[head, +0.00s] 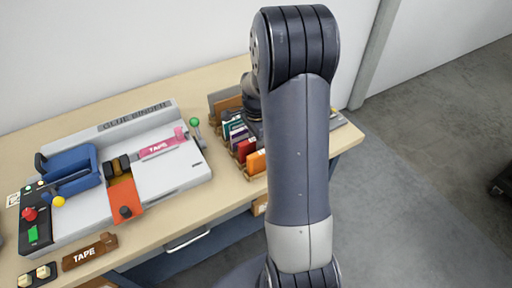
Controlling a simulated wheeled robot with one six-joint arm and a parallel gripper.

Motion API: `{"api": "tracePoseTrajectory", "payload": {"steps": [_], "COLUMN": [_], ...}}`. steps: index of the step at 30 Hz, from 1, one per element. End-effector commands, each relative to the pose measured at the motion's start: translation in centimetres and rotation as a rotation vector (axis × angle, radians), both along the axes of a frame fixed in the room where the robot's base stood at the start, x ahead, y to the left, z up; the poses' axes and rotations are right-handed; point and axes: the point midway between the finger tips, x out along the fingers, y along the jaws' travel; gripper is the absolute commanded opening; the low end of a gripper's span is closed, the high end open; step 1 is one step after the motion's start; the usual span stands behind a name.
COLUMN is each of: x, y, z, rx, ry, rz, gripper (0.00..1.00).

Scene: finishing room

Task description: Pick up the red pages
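The red pages (245,149) look like a small red block standing in a wooden rack (228,164) on the table, between an orange block (256,161) in front and dark, green and teal ones behind. My arm rises in the foreground and hides the right part of the rack. The dark end of my arm, with my gripper (255,127), comes down over the back of the rack, behind the red pages. Its fingers are too small and too hidden to tell whether they are open or shut.
A grey glue binder (180,178) with a blue part (70,170), an orange plate (124,194) and a pink tape label (160,147) fills the table's left. A brown tape block (88,252) lies in front. A green ball knob (195,122) stands beside the rack. A wall closes the back.

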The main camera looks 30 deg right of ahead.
Motion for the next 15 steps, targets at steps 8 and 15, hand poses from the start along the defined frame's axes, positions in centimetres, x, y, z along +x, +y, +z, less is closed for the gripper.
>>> {"api": "tracePoseTrajectory", "payload": {"steps": [8,15], "x": [0.01,0.03], "y": [-0.01,-0.01], "z": [0.03,0.07], "rx": [0.0,0.0], "ry": [0.0,-0.001], "rz": [0.0,0.0], "gripper": [0.08,0.0]}}
